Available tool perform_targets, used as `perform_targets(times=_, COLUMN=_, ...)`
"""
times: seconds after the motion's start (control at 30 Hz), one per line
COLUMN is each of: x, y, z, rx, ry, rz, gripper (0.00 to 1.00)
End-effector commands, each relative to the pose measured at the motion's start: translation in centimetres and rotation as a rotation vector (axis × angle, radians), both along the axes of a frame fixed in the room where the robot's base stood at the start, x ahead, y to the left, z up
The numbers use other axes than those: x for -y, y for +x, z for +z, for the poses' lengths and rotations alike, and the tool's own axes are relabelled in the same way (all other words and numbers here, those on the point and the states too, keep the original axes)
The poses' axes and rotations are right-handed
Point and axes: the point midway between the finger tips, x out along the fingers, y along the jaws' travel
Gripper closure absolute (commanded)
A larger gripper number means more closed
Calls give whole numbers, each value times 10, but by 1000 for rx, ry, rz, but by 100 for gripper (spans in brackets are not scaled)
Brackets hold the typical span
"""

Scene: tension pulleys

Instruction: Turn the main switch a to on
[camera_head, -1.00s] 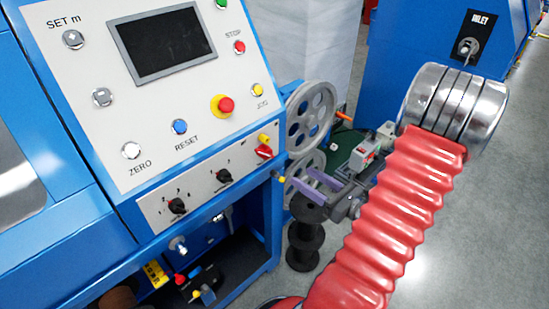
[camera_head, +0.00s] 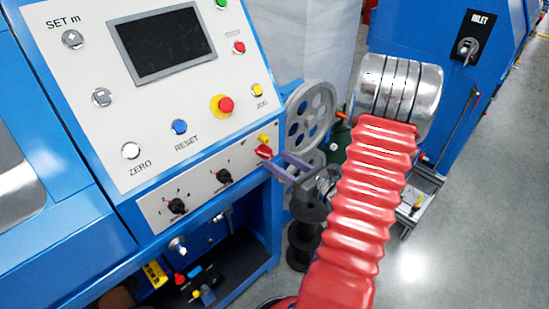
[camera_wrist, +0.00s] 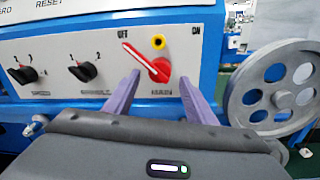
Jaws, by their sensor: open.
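The main switch is a red rotary knob (camera_wrist: 155,67) with a white pointer line, on the grey lower panel of the blue machine. In the wrist view the pointer aims up and left at the OFF label; the ON label is at upper right. The red knob also shows in the head view (camera_head: 264,151), partly near the fingers. My gripper (camera_wrist: 165,84) is open, with two purple fingers spread below and on either side of the knob. In the head view the purple fingers (camera_head: 284,165) are close to the knob; whether they touch it I cannot tell.
Two black rotary knobs (camera_wrist: 84,71) sit left of the red one. A grey spoked pulley (camera_wrist: 272,95) stands close on the right. A control panel with buttons and a dark screen (camera_head: 162,44) is above.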

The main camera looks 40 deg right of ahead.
Motion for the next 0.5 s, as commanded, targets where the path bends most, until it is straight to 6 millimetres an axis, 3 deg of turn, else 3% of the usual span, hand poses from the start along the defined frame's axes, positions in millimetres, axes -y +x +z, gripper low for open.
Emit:
perform_targets(times=0.23, x=-3, y=24, z=0, rx=1, ry=0, rz=3, gripper=49)
perform_targets(times=0.5, x=-3, y=30, z=0, rx=0, ry=0, rz=1, gripper=49)
